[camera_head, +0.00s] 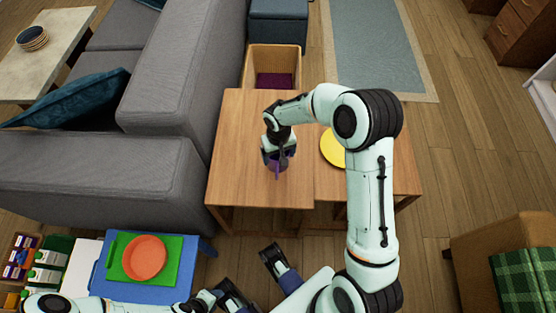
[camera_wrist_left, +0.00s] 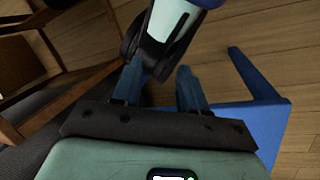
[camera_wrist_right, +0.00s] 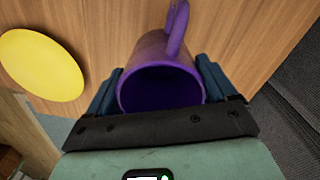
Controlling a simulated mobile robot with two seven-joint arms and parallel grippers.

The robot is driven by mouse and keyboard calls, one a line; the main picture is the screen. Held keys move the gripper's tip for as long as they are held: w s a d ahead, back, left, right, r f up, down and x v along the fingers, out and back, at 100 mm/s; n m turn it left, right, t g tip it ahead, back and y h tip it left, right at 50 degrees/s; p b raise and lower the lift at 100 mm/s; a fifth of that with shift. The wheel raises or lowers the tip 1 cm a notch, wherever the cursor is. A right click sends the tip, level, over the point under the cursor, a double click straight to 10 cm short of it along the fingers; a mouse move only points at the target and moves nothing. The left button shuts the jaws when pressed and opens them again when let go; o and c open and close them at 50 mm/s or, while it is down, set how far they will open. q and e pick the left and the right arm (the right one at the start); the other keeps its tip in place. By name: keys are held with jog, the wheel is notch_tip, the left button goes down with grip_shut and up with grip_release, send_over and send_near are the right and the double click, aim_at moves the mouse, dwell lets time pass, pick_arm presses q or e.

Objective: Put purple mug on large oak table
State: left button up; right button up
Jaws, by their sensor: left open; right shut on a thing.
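The purple mug (camera_wrist_right: 162,55) is between the fingers of my right gripper (camera_wrist_right: 160,90) in the right wrist view, with its handle pointing away and its opening facing the camera. In the head view the mug (camera_head: 277,167) shows only in part below the right gripper (camera_head: 278,158), over the left part of the large oak table (camera_head: 240,185). I cannot tell whether the mug touches the tabletop. My left gripper (camera_wrist_left: 160,92) is open and empty, low in front of the table; in the head view it shows near the bottom edge (camera_head: 272,262).
A yellow plate (camera_head: 332,148) lies on the table, partly hidden by my right arm. A grey sofa (camera_head: 100,185) stands to the left. A blue table (camera_head: 197,262) with a green board (camera_head: 115,270) and orange plate (camera_head: 145,258) is at lower left.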

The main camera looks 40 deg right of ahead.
pick_arm(q)
jog(key=shift+w+a+f+t+b, duration=0.3)
jog(key=shift+w+f+b, duration=0.1)
jog(key=shift+w+f, duration=0.25)
pick_arm(e)
jog(key=shift+f, duration=2.05)
pick_arm(q)
jog(key=shift+w, duration=0.1)
pick_arm(e)
jog(key=shift+f, duration=0.15)
jog(key=o, duration=1.1)
pick_arm(q)
jog(key=shift+g, duration=0.7)
jog(key=s+r, duration=0.1)
jog(key=s+d+r+p, duration=0.1)
jog(key=s+r+p, duration=0.1)
jog(key=shift+s+d+r, duration=0.1)
jog(key=shift+s+d, duration=0.15)
jog(key=shift+s, duration=0.1)
pick_arm(e)
notch_tip(320, 180, up, 12)
jog(key=shift+r, duration=0.15)
jog(key=shift+s, duration=0.1)
